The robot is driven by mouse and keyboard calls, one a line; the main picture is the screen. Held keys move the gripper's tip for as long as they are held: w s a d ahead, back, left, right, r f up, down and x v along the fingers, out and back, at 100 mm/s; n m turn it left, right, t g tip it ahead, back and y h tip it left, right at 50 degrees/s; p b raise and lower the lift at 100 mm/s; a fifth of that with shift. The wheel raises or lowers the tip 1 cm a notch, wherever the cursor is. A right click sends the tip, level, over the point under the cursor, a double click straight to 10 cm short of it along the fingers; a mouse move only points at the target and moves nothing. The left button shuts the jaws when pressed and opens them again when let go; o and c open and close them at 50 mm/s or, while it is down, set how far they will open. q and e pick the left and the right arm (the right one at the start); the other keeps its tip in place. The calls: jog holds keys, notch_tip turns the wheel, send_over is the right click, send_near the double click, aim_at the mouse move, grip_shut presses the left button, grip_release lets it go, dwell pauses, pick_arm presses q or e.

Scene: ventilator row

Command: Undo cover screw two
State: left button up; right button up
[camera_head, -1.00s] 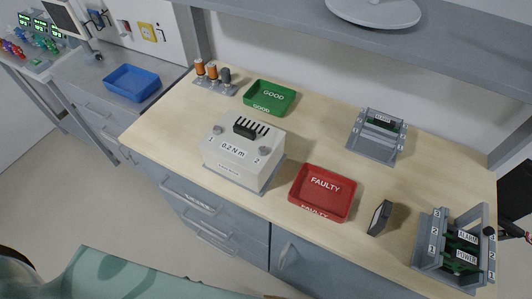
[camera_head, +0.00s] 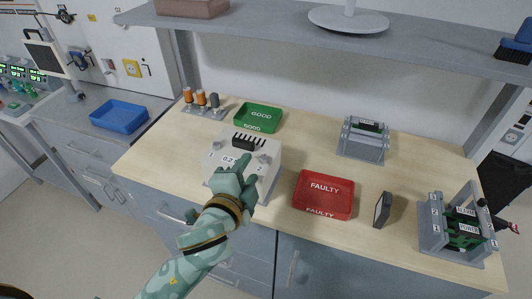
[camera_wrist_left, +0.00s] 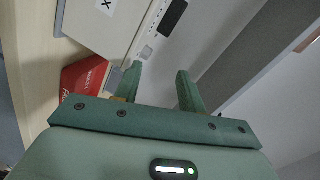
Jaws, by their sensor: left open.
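The white box (camera_head: 268,176), marked 0.2 N m, stands on the wooden bench. Its black handle (camera_head: 243,142) is on top, with a grey screw head (camera_head: 264,158) at the right, where the earlier picture shows the label 2. My left gripper (camera_head: 244,168) is in front of the box and hides part of its top and front. In the left wrist view its two green fingers (camera_wrist_left: 158,80) are apart with nothing between them. The white box (camera_wrist_left: 105,25) lies beyond the fingers there, at the upper left. Contact with the screw cannot be told. My right gripper is not in view.
The red FAULTY tray (camera_head: 324,211) is right of the box, and the green GOOD tray (camera_head: 258,129) is behind it. A dark upright block (camera_head: 382,209) and a grey rack (camera_head: 458,250) stand farther right. A shelf (camera_head: 330,37) overhangs the back.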

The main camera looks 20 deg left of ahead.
pick_arm(q)
jog(key=w+d+r+m+t+h, duration=0.3)
jog(key=d+r+m+h, duration=1)
jog(key=d+r+m, duration=0.25)
jog(key=s+d+r+m+g+h, duration=0.1)
jog(key=s+d+m+g+h, duration=0.25)
jog(key=d+m+g, duration=0.5)
jog(key=s+d+r+m+g+h, duration=0.25)
jog(key=m+g+h, duration=0.3)
jog(key=m, duration=0.55)
jog(key=m+g+y, duration=0.5)
jog(key=m+y, duration=0.9)
jog(key=y, duration=0.8)
send_near(264, 157)
notch_tip(264, 157, down, 8)
jog(key=b, duration=0.3)
jog(key=shift+s+a+f, duration=0.1)
jog(key=shift+s, duration=0.05)
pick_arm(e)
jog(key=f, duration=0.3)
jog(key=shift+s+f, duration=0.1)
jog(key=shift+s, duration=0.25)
